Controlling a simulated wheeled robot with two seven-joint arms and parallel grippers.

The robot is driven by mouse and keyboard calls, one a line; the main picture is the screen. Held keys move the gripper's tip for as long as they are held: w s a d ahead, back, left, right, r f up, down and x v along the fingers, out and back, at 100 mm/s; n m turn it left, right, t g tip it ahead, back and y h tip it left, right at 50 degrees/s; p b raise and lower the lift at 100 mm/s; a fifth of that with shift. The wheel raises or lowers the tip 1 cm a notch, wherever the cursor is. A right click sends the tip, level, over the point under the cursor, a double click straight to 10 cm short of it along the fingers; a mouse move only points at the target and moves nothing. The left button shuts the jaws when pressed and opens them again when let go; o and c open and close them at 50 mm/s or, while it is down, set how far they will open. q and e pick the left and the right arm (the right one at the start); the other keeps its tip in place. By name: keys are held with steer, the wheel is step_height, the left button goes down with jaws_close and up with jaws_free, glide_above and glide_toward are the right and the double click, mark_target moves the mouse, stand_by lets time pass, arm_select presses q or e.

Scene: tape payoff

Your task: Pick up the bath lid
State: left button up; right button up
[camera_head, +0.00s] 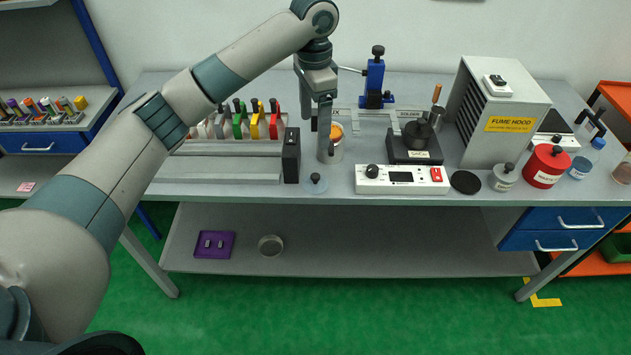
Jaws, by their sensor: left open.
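A round pale blue-grey lid with a black knob (315,184) lies flat near the front edge of the bench; it looks like the bath lid. My left gripper (320,128) points down from above, behind the lid and apart from it. It is open, with its fingers in front of or over a metal cylinder (336,152) with something orange inside. Whether the fingers touch the cylinder cannot be told. A metal vessel with a black knob (417,133) sits on a black unit (412,153) further right. My right gripper is out of view.
A black block (291,155) stands left of the lid and a white control box (402,180) stands close to its right. A black disc (465,182), red pot (546,167) and fume hood (498,112) are further right. Coloured-handled tools (255,125) stand behind left.

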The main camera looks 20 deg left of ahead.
arm_select(q)
steer(key=f, duration=0.1)
steer(key=p, duration=0.4)
glide_above(315, 175)
steer(key=f, duration=1)
steer(key=shift+w+a, duration=0.15)
steer(key=shift+w, duration=0.1)
steer(key=shift+f, duration=0.55)
steer(key=shift+f, duration=0.35)
steer(key=f, duration=0.1)
steer(key=f+p, duration=0.2)
steer(key=shift+s+d, duration=0.25)
steer(key=shift+s, duration=0.05)
steer(key=shift+f, duration=0.75)
steer(key=c, duration=1.2)
